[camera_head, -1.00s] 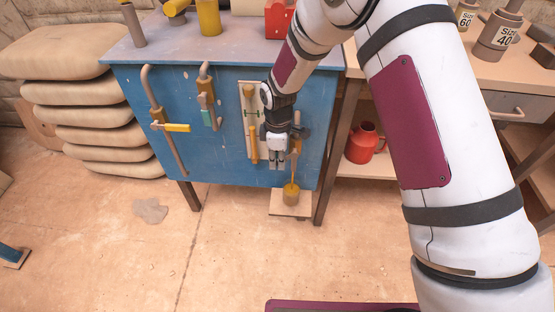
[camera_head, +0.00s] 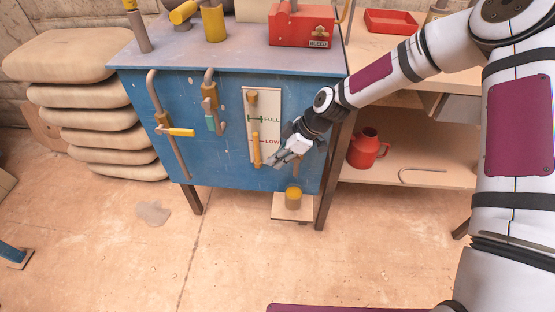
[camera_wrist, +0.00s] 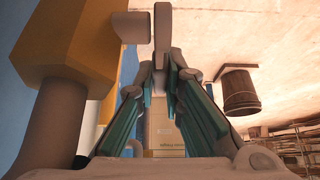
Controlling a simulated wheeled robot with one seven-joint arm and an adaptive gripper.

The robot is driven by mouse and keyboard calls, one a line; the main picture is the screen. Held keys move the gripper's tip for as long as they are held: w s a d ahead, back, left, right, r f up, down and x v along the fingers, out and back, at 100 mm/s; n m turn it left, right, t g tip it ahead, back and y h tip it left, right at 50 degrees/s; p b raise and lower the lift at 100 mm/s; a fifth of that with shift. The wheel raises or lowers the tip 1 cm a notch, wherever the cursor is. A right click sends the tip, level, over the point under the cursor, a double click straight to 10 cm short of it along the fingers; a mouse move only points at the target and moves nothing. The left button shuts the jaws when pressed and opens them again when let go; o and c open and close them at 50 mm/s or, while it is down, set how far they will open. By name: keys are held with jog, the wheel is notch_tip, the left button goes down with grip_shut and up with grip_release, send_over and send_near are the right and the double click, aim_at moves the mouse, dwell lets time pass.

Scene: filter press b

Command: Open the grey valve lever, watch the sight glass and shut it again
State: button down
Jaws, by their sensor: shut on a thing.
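My gripper (camera_head: 279,159) is at the lower right of the blue panel, in front of the valve beside the sight glass (camera_head: 256,150). It is shut on the grey lever (camera_wrist: 162,28), whose flat end shows between the teal fingers (camera_wrist: 163,65) in the wrist view. A yellow valve body (camera_wrist: 72,48) with a grey pipe is left of them. The sight glass has FULL and LOW marks; its yellow column tops out between them, a little above LOW. A cup (camera_head: 293,198) with yellow in it stands below the outlet. No stream shows. My gripper partly hides the valve in the head view.
A red jug (camera_head: 366,147) is on the right shelf. Stacked sacks (camera_head: 80,100) stand at left. The front floor is clear.

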jog(key=shift+r+y, duration=0.25)
jog(key=shift+y, duration=0.35)
jog(key=shift+r, duration=0.1)
jog(key=shift+d, duration=0.1)
jog(key=c, duration=1.7)
grip_release()
jog(key=v, duration=1.2)
jog(key=shift+d, duration=0.1)
jog(key=shift+s, duration=0.1)
